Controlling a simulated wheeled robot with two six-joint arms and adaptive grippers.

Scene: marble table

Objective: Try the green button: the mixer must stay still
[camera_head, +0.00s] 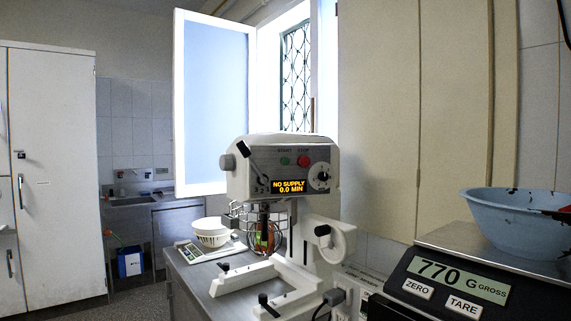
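The mixer (240,183) is a white machine standing on a metal table (190,279), with its head facing me. On its front panel are a green button (284,161) under the word START and a red button (303,160) under the word STOP. The orange display (289,186) reads NO SUPPLY, 0.0 MIN. A black lever (249,160) is on the left of the panel and a round dial (320,177) on the right. A wire guard (240,218) hangs below the head. Neither of my grippers is in view.
A scale (458,279) with a blue bowl (515,222) at near right reads 770 G GROSS. White bowls (212,233) sit on a smaller scale (190,252) left of the mixer. An open window is behind.

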